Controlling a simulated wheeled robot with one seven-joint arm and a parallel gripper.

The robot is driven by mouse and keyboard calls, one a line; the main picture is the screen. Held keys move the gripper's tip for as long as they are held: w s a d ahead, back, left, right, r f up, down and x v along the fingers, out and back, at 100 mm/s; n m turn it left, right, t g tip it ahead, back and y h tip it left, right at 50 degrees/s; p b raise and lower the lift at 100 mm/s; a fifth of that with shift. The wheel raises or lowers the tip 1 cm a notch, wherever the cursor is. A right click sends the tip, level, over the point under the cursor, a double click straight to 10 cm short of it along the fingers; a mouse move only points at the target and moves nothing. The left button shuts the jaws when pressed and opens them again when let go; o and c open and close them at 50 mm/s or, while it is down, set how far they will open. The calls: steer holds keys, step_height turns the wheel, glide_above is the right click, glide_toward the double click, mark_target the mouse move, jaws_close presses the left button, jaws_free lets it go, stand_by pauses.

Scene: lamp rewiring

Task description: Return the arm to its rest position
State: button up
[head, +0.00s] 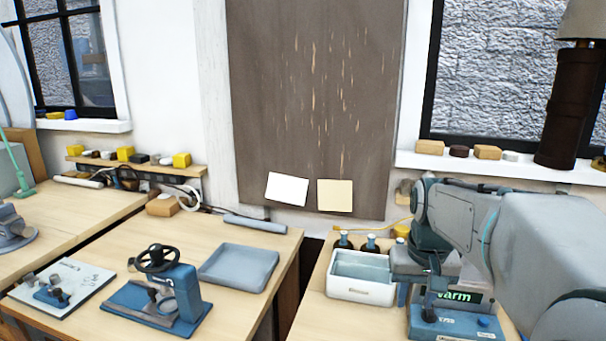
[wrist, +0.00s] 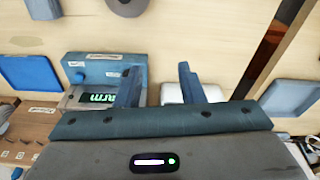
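My gripper (wrist: 159,76) is open in the wrist view, with its two blue fingers apart and nothing between them. In the head view my gripper (head: 428,305) hangs fingers down over the right bench, in front of a blue device with a green lit display (head: 455,324). My arm reaches in from the right edge. The device also shows in the wrist view (wrist: 105,68), behind the left finger. I cannot tell how high the fingertips are above it.
A white open box (head: 345,292) stands left of my gripper, with dark bottles behind it. A gap parts this bench from the left one, which bears a grey-blue tray (head: 240,267) and a blue clamp device (head: 178,290). A dark lamp column (head: 572,108) stands at the right window sill.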

steer(key=s+a+f, duration=0.3)
steer(key=s, duration=0.4)
steer(key=s+a+f+n+t, duration=0.1)
steer(key=s+a+f, duration=0.2)
steer(key=s, duration=0.4)
steer(key=shift+f+n, duration=0.15)
steer(key=shift+n, duration=0.15)
